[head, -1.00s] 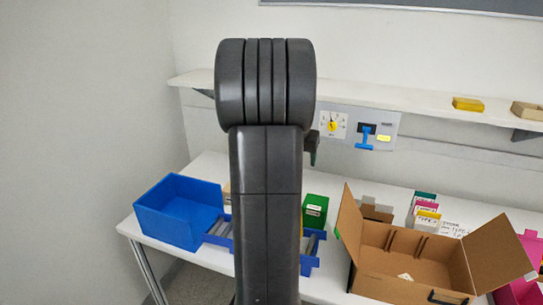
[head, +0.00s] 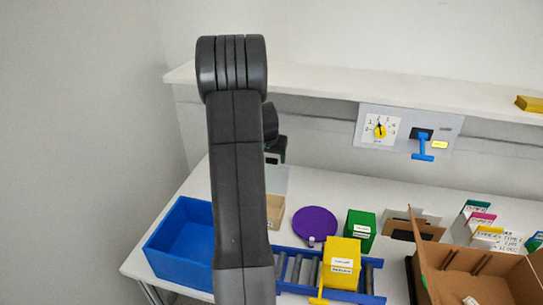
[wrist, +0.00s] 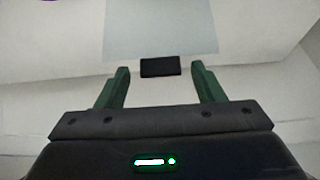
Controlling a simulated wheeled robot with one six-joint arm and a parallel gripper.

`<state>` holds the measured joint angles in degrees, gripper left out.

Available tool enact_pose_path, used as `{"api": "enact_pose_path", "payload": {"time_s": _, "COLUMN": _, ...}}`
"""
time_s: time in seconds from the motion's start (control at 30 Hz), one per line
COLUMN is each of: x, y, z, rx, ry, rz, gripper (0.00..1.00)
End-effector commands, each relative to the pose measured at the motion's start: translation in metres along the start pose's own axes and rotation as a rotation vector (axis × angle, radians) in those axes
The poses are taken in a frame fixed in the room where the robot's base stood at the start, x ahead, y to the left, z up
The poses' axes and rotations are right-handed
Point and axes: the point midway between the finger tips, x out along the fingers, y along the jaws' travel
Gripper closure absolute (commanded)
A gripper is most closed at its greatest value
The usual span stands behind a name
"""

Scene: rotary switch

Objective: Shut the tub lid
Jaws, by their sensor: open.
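A pale grey-blue panel (head: 276,180), which looks like the tub lid, stands behind a tan tub (head: 275,211), partly hidden by my arm. In the wrist view the pale panel (wrist: 160,35) fills the upper middle, with a small black block (wrist: 160,67) at its lower edge. My gripper (wrist: 159,70) is open; its two green fingers are on either side of the black block in the picture, with gaps on both sides. Whether the block is level with the fingertips I cannot tell. In the head view my gripper (head: 275,157) is just above the panel, half hidden by my arm.
A blue bin (head: 184,240) stands left of the tub. A purple disc (head: 315,222), a green box (head: 360,230) and a yellow box (head: 341,263) on a roller track are to the right. An open carton (head: 490,280) is far right. A shelf (head: 310,85) runs above.

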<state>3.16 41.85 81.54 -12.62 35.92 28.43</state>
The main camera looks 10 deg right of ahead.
Motion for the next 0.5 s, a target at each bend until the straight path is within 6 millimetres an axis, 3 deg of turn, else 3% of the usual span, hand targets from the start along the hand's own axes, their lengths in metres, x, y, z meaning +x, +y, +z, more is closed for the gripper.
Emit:
{"api": "enact_pose_path", "payload": {"time_s": 0.23, "x": 0.0008, "y": -0.0002, "z": 0.0000, "rx": 0.000, "ry": 0.000, "rz": 0.000, "gripper": 0.38}}
{"api": "enact_pose_path", "payload": {"time_s": 0.5, "x": 0.0007, "y": -0.0002, "z": 0.0001, "rx": 0.000, "ry": 0.000, "rz": 0.000, "gripper": 0.89}}
